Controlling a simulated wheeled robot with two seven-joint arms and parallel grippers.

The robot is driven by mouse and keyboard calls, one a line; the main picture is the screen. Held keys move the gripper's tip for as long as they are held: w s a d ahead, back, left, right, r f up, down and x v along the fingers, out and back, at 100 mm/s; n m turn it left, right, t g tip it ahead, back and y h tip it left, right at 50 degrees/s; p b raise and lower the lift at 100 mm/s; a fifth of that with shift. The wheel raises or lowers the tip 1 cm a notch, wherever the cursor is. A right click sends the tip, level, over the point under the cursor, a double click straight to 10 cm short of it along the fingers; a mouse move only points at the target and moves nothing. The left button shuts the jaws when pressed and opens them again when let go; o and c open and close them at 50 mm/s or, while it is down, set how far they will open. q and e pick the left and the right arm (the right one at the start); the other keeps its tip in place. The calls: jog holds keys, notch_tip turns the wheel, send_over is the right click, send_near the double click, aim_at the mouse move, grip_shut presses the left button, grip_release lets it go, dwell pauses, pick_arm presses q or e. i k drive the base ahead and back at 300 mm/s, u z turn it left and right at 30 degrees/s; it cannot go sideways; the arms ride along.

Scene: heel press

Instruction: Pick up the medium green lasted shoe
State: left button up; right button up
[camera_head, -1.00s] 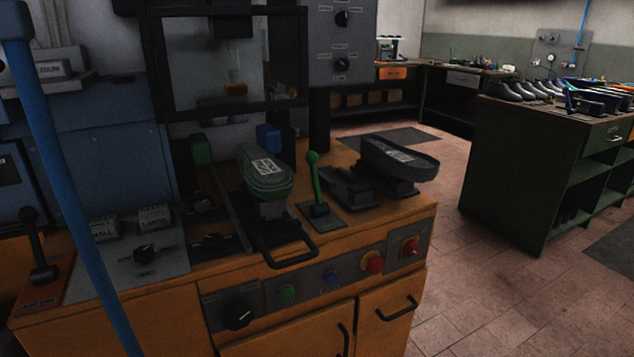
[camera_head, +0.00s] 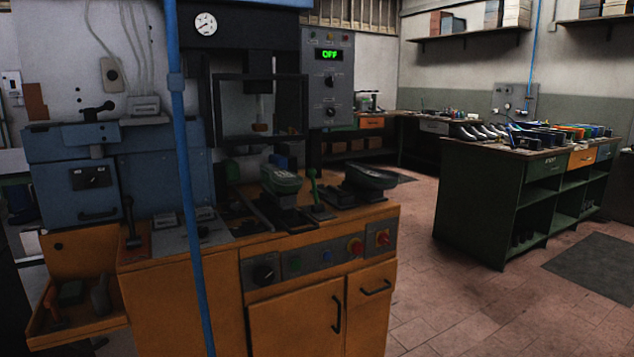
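I cannot single out a medium green lasted shoe for certain. A dark green, sole-shaped piece (camera_head: 282,180) with a pale label sits on a stand on the orange press cabinet, under the press frame. Neither of my grippers is in view.
The orange press cabinet (camera_head: 222,310) fills the front centre, with a blue pole (camera_head: 190,200) before it. An open tray (camera_head: 80,328) with small items juts out at the lower left. A dark mat (camera_head: 596,267) lies at the right. Tiled floor (camera_head: 455,300) between cabinet and bench is free.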

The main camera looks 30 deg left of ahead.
aim_at(275, 178)
jog(key=z, duration=0.45)
jog(key=i, duration=1.8)
jog(key=u, duration=0.75)
jog(key=i, duration=1.05)
jog(key=u, duration=1.15)
